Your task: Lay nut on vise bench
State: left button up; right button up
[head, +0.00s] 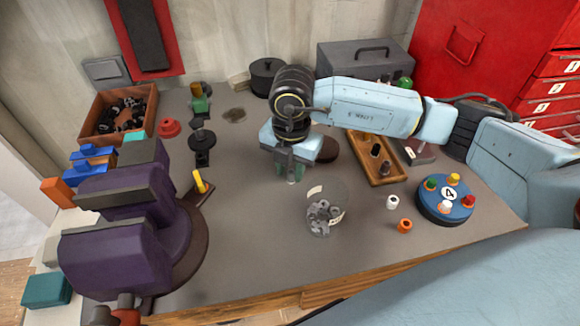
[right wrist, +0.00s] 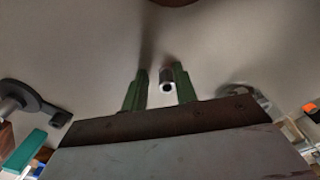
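A small grey metal nut (right wrist: 167,86) with a dark hole shows between the green fingertips of my right gripper (right wrist: 161,78) in the right wrist view. It is close to the right-hand finger, with a gap to the left-hand one. I cannot tell whether it touches a finger. In the head view my right gripper (head: 291,176) points down, low over the middle of the grey vise bench (head: 240,230). The nut is hard to make out there. The purple vise (head: 125,215) stands on the bench's left side. My left gripper is not in view.
A clear jar of grey nuts (head: 322,215) stands just right of my right gripper. White (head: 392,202) and orange (head: 404,226) pieces, a blue round stand (head: 445,205) and a wooden tray (head: 382,175) lie further right. The bench between vise and jar is mostly clear.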

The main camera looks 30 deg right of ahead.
jog(key=shift+s+d+f+g, duration=0.2)
jog(key=shift+s+f+g, duration=0.1)
jog(key=shift+s+f, duration=0.3)
jog(key=shift+w+r+p, duration=0.15)
jog(key=shift+r+p, duration=0.25)
notch_tip(320, 180, up, 13)
jog(key=shift+w+f, duration=0.15)
